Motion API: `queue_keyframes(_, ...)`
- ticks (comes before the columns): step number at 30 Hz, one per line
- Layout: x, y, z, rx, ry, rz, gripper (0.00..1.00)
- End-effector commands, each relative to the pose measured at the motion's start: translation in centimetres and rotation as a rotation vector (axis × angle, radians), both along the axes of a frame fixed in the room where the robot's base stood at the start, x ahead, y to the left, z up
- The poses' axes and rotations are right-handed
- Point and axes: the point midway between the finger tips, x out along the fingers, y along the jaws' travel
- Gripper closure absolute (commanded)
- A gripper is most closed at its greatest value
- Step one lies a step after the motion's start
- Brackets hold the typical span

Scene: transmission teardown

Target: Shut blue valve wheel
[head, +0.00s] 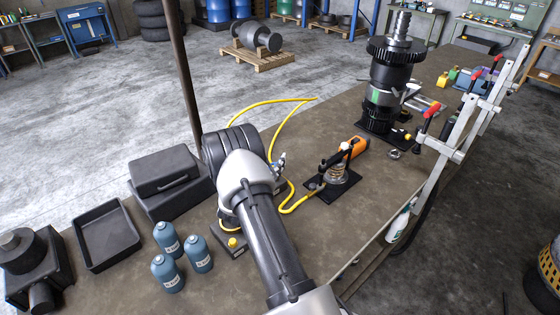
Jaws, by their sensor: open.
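A small metal fitting with a bluish part (281,160) stands just right of my arm's rounded joint, where the yellow hose passes. It is too small for me to tell whether this is the blue valve wheel, or how far it is turned. A dark ribbed cylinder (226,143) lies behind my arm and is partly covered by it. My arm reaches up from the bottom edge over the bench. My gripper cannot be made out; the arm hides the space below and behind its joint.
The yellow hose (291,206) runs to a press-like tool on a black plate (333,188). Blue bottles (198,254), an empty black tray (106,235) and a dark case (165,172) are left. A gear assembly (389,75) stands back right; clamps (462,130) line the right edge.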

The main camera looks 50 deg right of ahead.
Motion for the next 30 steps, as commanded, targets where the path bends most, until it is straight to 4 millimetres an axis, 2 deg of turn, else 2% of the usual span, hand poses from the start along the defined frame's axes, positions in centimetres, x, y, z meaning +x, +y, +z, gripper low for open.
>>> queue_keyframes(9, -0.1, 0.0, -7.0, 0.002, 0.003, -0.002, 0.42)
queue_keyframes(18, 1.5, -5.4, -6.7, 0.000, -0.003, -0.005, 0.42)
queue_keyframes(24, 2.1, -6.9, -6.7, 0.001, -0.001, -0.003, 0.42)
queue_keyframes(30, 2.2, -7.2, -6.7, 0.001, -0.001, -0.002, 0.42)
